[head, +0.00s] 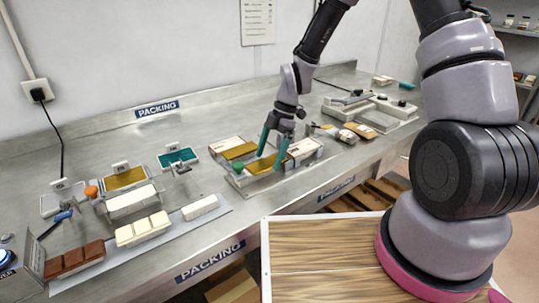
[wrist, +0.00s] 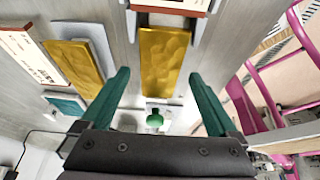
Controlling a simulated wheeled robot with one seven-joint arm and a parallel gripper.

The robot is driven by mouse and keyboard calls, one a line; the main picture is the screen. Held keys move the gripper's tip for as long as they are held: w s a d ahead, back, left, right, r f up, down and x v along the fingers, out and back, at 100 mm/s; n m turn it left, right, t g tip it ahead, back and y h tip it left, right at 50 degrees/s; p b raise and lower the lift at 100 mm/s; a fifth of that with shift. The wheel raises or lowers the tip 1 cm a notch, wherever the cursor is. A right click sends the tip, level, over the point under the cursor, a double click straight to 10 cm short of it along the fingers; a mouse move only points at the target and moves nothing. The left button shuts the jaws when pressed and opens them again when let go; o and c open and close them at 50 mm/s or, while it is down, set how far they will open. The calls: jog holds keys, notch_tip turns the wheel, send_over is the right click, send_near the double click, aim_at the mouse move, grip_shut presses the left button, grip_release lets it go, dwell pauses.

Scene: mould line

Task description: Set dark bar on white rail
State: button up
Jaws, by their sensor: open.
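A dark brown segmented bar (head: 75,260) lies at the front left of the steel bench, on the left part of a long pale strip (head: 100,279). This strip may be the white rail; I cannot tell for sure. A cream segmented bar (head: 142,229) and a plain white block (head: 200,207) stand along the same strip. My gripper (head: 269,160) is open, far to the right of the dark bar, above a holder with a gold bar. In the wrist view my open gripper (wrist: 160,73) has the gold bar (wrist: 165,62) between its fingertips in the picture. Contact cannot be told.
A green knob (wrist: 154,121) sits by the gold bar. Behind the strip stand an orange knob (head: 91,191), a gold panel (head: 124,179) and a teal panel (head: 177,158). A wooden-topped surface (head: 320,245) lies before the bench. Bench space behind the panels is clear.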

jog(key=w+d+r+m+t+h, duration=0.1)
jog(key=d+r+m, duration=0.3)
jog(key=r, duration=0.5)
jog(key=w+d+r+m+t, duration=0.1)
jog(key=d+r+m, duration=0.3)
jog(key=r, duration=0.5)
jog(key=s+d+r+m+t, duration=0.7)
jog(key=s+d+r+m, duration=0.7)
jog(key=m, duration=0.7)
notch_tip(320, 180, up, 4)
jog(key=shift+s+f+t+h, duration=0.1)
jog(key=shift+s+t+h, duration=0.2)
jog(key=shift+s, duration=0.15)
